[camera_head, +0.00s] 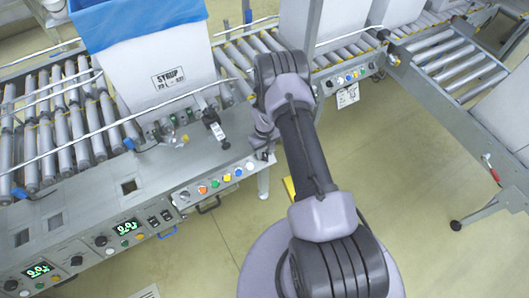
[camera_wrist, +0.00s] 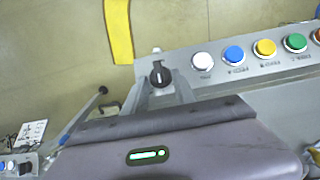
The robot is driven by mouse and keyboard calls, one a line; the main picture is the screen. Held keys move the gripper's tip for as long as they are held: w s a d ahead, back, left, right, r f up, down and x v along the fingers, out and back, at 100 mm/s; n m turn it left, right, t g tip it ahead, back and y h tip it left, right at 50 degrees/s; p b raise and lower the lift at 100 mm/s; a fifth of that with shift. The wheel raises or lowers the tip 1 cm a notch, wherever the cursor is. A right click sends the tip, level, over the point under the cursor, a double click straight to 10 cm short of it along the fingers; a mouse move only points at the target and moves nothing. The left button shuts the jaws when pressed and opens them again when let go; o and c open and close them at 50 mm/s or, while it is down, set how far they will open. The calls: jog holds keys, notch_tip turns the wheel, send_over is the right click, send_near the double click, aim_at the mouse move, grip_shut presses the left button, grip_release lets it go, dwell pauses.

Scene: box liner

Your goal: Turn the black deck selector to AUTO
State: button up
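The black deck selector (camera_wrist: 161,74) is a round knob at the end of the button panel in the wrist view, beside a white button (camera_wrist: 202,61). Its pointer direction and the AUTO marking are too small to read. My gripper (camera_wrist: 162,84) has its two grey fingers apart, one on each side of the knob. I cannot tell whether either finger touches it. In the head view my gripper (camera_head: 264,145) is at the right end of the panel (camera_head: 215,190), and the selector is mostly hidden there.
Blue (camera_wrist: 234,54), yellow (camera_wrist: 265,48) and green (camera_wrist: 295,43) buttons follow the white one along the panel. A large white carton (camera_head: 165,65) with a blue liner (camera_head: 135,20) stands on the conveyor behind. Open floor (camera_head: 420,180) lies to the right.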

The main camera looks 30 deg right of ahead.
jog(key=c, duration=0.6)
jog(key=shift+s, duration=0.1)
grip_shut()
